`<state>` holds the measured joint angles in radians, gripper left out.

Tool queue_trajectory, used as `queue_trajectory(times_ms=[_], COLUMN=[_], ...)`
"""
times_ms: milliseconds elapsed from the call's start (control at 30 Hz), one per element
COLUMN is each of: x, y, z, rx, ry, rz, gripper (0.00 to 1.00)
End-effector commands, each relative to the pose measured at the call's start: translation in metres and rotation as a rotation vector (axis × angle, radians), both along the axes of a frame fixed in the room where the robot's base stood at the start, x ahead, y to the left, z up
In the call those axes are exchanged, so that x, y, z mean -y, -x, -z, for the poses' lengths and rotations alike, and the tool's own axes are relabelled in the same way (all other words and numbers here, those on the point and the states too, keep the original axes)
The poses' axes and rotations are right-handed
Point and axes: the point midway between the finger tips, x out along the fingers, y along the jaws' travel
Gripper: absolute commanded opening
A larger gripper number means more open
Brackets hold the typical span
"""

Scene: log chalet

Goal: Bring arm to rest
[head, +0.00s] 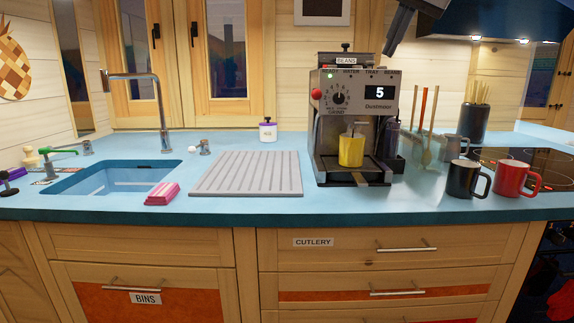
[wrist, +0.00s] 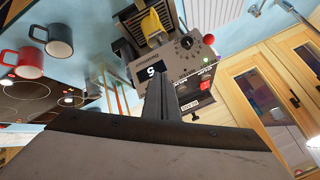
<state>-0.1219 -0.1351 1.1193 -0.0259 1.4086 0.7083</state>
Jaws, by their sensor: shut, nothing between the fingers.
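My gripper (wrist: 160,92) shows in the wrist view with its two dark fingers together and nothing between them. Beyond the fingers is the grey coffee machine (wrist: 180,58), seen rotated in that view. In the head view a dark part of my arm comes in at the top edge, above and right of the coffee machine (head: 331,107). The rest of the arm is out of view. A yellow cup (head: 351,151) stands upright under the machine's spout; it also shows in the wrist view (wrist: 152,24). The machine's display reads 5.
On the blue counter (head: 240,205), a black mug (head: 464,180) and a red mug (head: 511,179) stand right of the machine, before a dark hob (head: 545,168). A ridged grey board (head: 247,174), pink sponge (head: 162,194) and sink (head: 115,179) lie left.

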Motion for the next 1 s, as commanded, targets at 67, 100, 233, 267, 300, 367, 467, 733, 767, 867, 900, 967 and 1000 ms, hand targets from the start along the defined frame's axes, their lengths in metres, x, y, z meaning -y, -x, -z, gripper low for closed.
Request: queue_trajectory(times_ms=[67,100,233,267,300,367,467,733,767,867,900,967,1000], x=[0.004,0.005,0.012,0.014,0.017,0.021,0.027,0.042,0.044,0.048,0.049,0.051,0.053], y=[0.009,0.014,0.034,0.041,0.049,0.063,0.086,0.159,0.168,0.198,0.211,0.229,0.24], z=[0.016,0.024,0.064,0.076,0.093,0.118,0.163,0.297,0.313,0.367,0.388,0.419,0.438], rx=[-0.014,-0.02,-0.049,-0.057,-0.068,-0.085,-0.111,-0.188,-0.197,-0.224,-0.235,-0.251,-0.259], ry=[0.018,0.029,0.074,0.087,0.103,0.129,0.168,0.264,0.274,0.305,0.317,0.333,0.343], rz=[-0.014,-0.024,-0.065,-0.077,-0.093,-0.118,-0.161,-0.281,-0.295,-0.341,-0.36,-0.386,-0.403], gripper=[0.0,0.0,0.0,0.0,0.0,0.0,0.0,0.0,0.0,0.0,0.0,0.0,0.0])
